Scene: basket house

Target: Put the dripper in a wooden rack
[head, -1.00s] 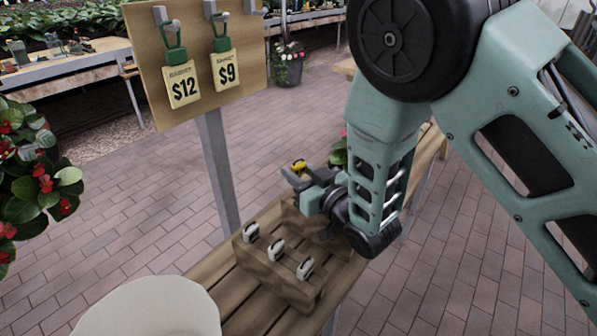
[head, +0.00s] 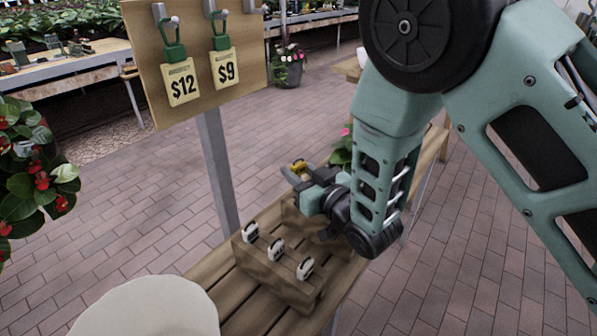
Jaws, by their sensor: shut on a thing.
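A wooden rack (head: 275,272) stands on the slatted table, with several pale, dark-marked pieces upright in a row on it. Just behind it is a second wooden block (head: 298,218), partly hidden by my arm. My gripper (head: 299,175) is above the far end of this block, pointing left. It is shut on a small yellow thing (head: 299,166), which looks like the dripper. The fingers cover part of it, and its full shape is too small to tell. A gap to the wood below cannot be judged.
The slatted wooden table (head: 238,318) has bare room left of the rack. A white rounded object (head: 145,308) fills the near left. A post carries a sign board (head: 143,45) with price tags. Red-flowered plants (head: 40,165) stand left, and a pink-flowered plant (head: 342,153) is behind my gripper.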

